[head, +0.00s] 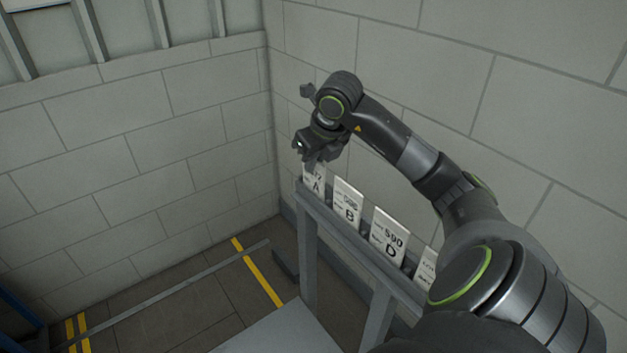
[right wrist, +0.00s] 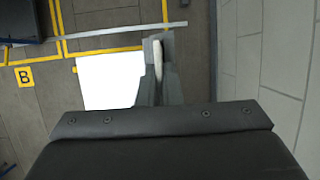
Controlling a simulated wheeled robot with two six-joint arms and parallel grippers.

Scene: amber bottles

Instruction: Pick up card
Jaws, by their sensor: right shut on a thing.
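A white card marked A (head: 315,184) stands at the far left end of a row of cards on a narrow grey rack (head: 345,236). My right gripper (head: 316,162) is over its top edge and shut on it; the fingers hide the upper part. In the right wrist view the card shows edge-on as a thin pale strip (right wrist: 158,58) between the fingers (right wrist: 158,72). I cannot tell whether its lower edge is clear of the rack. Cards marked B (head: 348,205) and D (head: 388,237) stand farther right. My left gripper is not in view.
Another card (head: 425,270) is partly hidden by my right arm. A block wall (head: 470,120) runs close behind the rack, with a corner at its left. The floor has yellow lines (head: 258,273) and, in the right wrist view, a yellow B sign (right wrist: 24,76).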

